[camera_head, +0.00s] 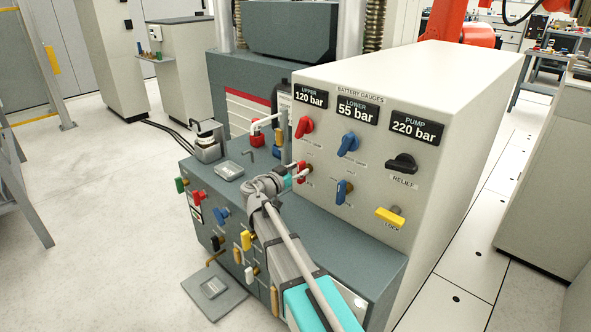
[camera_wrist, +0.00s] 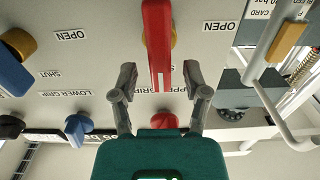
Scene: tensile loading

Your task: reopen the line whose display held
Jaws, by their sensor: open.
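The battery gauges panel (camera_head: 350,262) shows UPPER 120 bar (camera_head: 310,96), LOWER 55 bar (camera_head: 357,110) and PUMP 220 bar (camera_head: 416,127). Below the upper display are a red knob (camera_head: 305,126) and a lower red lever (camera_wrist: 157,40); below the lower display are a blue knob (camera_head: 348,144) and a lower blue lever (camera_head: 342,191). My gripper (camera_wrist: 158,80) is open, its fingers on either side of the red lever's end; contact cannot be told. In the head view, my gripper (camera_head: 299,172) partly hides that lever. In the wrist view, OPEN and SHUT labels appear upside down.
A black RELIEF knob (camera_head: 401,163) and a yellow LOCK lever (camera_head: 390,217) are on the panel's right. The grey bench (camera_head: 335,238) below carries several coloured levers on its front. A small red-handled fitting (camera_head: 258,138) stands left of the panel.

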